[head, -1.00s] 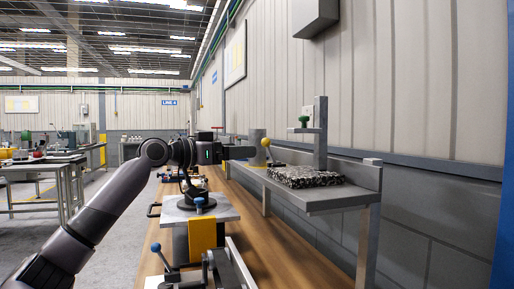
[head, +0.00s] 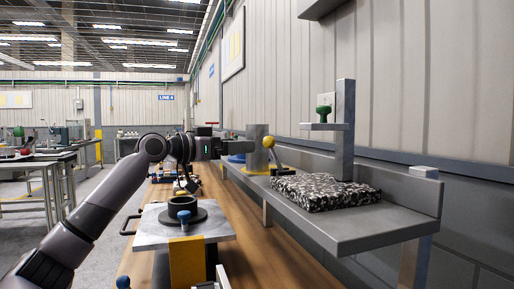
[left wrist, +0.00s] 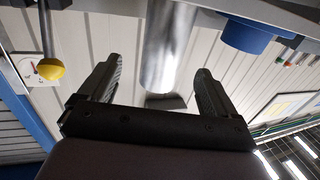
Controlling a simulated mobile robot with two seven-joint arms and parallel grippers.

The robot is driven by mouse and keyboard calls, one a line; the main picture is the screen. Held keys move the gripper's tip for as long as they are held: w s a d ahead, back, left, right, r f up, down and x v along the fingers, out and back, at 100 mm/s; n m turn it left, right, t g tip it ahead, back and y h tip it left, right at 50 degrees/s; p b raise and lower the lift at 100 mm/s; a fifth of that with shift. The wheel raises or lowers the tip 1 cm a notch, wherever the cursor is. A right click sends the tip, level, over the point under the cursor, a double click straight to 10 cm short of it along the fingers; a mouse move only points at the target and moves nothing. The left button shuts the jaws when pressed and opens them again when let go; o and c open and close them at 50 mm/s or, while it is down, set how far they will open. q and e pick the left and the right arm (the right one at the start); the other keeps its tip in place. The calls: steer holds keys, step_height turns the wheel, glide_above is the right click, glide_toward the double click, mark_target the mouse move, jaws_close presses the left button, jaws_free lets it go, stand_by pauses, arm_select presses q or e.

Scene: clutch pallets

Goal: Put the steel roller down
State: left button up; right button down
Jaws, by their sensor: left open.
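The steel roller (head: 257,145), a plain metal cylinder, stands upright at the far part of the grey wall shelf (head: 390,222). In the left wrist view, which is upside down, the shiny roller (left wrist: 166,50) runs from the shelf edge at the top to its free end between my left fingers. My left gripper (left wrist: 160,70) is open, with a visible gap between each finger and the roller. In the head view my left gripper (head: 240,147) points right at the roller, its tips beside it. My right gripper is not in view.
A yellow-ball lever (head: 269,143) stands close by the roller, and a blue part (head: 237,158) lies beyond. A plate with a dark ring (head: 184,210) stands below my arm.

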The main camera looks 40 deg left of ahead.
mark_target(257, 146)
arm_select(q)
steer(key=p+x, duration=0.2)
steer(key=x, duration=0.1)
steer(key=shift+a+r, duration=0.15)
steer(key=x, duration=0.1)
steer(key=p+x, duration=0.1)
steer(key=x, duration=0.1)
steer(key=shift+w+f+p, duration=0.25)
steer(key=shift+p, duration=0.05)
steer(key=shift+w+f, duration=0.15)
steer(key=shift+w, duration=0.3)
steer(key=c, duration=1.5)
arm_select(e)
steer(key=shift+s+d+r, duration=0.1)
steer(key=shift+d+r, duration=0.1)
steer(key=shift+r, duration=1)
